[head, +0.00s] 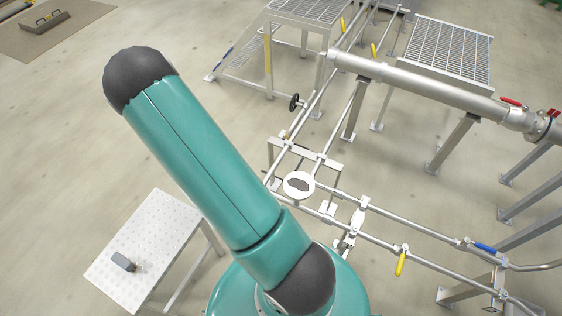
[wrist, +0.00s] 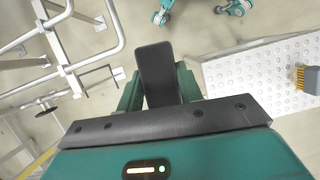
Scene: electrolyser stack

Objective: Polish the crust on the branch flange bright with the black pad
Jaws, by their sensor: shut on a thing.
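The branch flange (head: 300,195) is a round white disc on the pipework in the middle of the head view. A dark grey crust patch (head: 298,184) covers its centre. My gripper (wrist: 157,88) shows in the wrist view, its teal fingers shut on the black pad (wrist: 155,62), a flat dark slab that sticks out beyond the fingers. The pad is apart from the pipes in that view. I cannot see the gripper or pad in the head view, and the flange is not recognisable in the wrist view.
A perforated white table (head: 150,225) stands at the lower left with a small grey-handled brush (head: 124,262) on it; the brush's bristles (wrist: 300,78) show in the wrist view. Thin pipes with a yellow valve handle (head: 401,263) run around the flange. A thick pipe (head: 430,90) lies behind.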

